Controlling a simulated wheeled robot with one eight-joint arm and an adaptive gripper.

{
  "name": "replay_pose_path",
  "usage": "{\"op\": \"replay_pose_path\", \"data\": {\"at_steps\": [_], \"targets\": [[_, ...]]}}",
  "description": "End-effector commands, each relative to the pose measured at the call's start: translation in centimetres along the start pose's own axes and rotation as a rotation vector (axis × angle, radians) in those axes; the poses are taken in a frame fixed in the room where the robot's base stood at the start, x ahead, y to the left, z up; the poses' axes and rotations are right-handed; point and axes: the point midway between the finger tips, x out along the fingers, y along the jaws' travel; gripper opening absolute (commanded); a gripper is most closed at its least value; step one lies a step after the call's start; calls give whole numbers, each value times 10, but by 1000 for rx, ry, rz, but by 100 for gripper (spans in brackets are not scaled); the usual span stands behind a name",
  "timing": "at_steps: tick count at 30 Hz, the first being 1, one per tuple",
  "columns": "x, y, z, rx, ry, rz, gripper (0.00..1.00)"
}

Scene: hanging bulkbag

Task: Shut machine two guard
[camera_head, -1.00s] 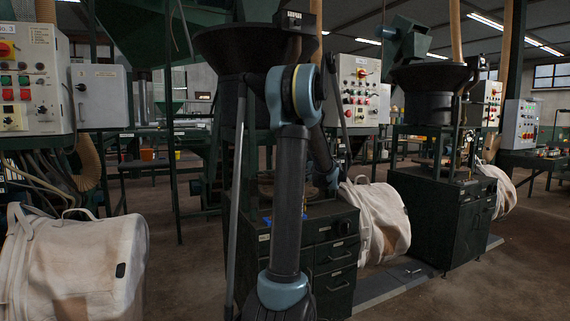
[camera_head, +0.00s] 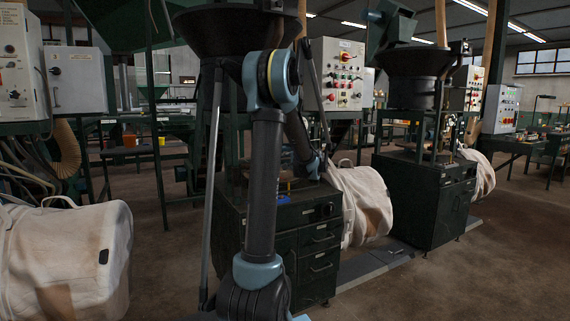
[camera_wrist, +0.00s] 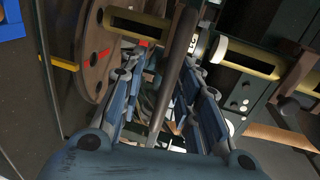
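The nearer machine, with a dark hopper (camera_head: 228,32) over a dark green drawer cabinet (camera_head: 318,240), stands mid-picture in the head view. My arm crosses in front of it and hides much of its working area. I cannot make out the guard clearly or read a machine number. My gripper (camera_head: 312,166) is small and partly hidden at that area. In the wrist view my gripper (camera_wrist: 165,78) is open, its two blue fingers apart. A brown round disc (camera_wrist: 92,45) is left of the fingers.
A similar machine (camera_head: 425,195) stands to the right. White bulk bags hang at the left (camera_head: 65,262) and behind the nearer cabinet (camera_head: 362,205). A control panel (camera_head: 338,75) is behind. Yellow bars (camera_wrist: 250,58) flank the fingers. Floor (camera_head: 470,280) at the right front is open.

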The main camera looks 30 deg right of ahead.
Motion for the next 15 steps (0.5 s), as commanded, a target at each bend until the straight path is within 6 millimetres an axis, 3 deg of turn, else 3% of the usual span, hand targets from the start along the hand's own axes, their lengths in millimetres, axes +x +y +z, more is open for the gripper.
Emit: {"op": "replay_pose_path", "data": {"at_steps": [8, 15], "targets": [[-10, -1, -1, 1, 2, -2, 30], [-51, -1, -1, 1, 4, -1, 30]]}}
